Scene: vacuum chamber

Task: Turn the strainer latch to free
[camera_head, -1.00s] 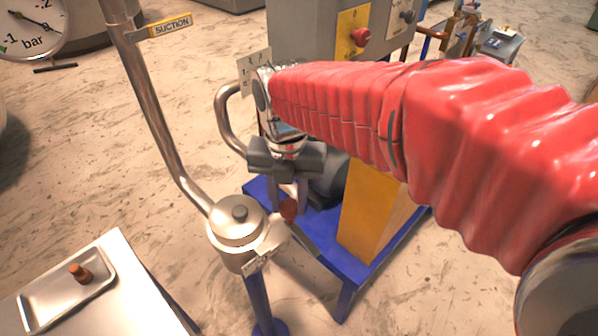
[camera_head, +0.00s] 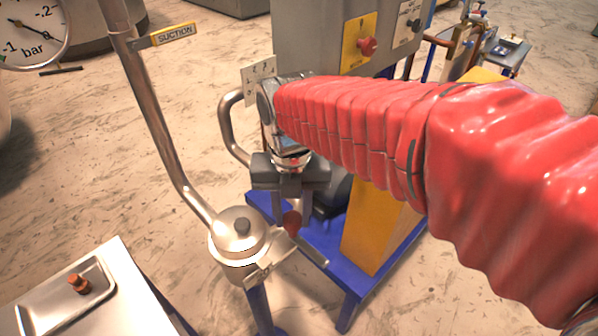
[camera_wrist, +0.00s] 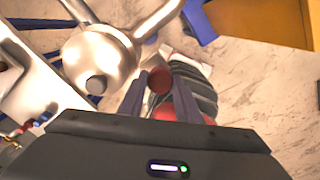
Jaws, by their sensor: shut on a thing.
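The strainer (camera_head: 232,247) is a round steel pot with a domed lid and a dark knob on top, at lower middle in the head view. In the wrist view its lid (camera_wrist: 88,55) shows at upper left. The latch's red knob (camera_head: 292,224) is just right of the pot, and it also shows in the wrist view (camera_wrist: 160,78). My gripper (camera_head: 291,213) points down with its two fingers either side of the red knob, shut on it; the fingers also show in the wrist view (camera_wrist: 158,92). The latch's pivot is hard to make out.
A steel suction pipe (camera_head: 160,130) rises left of the strainer. A blue frame (camera_head: 300,262) with a yellow guard (camera_head: 372,235) stands to the right. A grey control box (camera_head: 320,35) is behind my arm. A tray (camera_head: 62,305) with an orange-brown piece lies at lower left.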

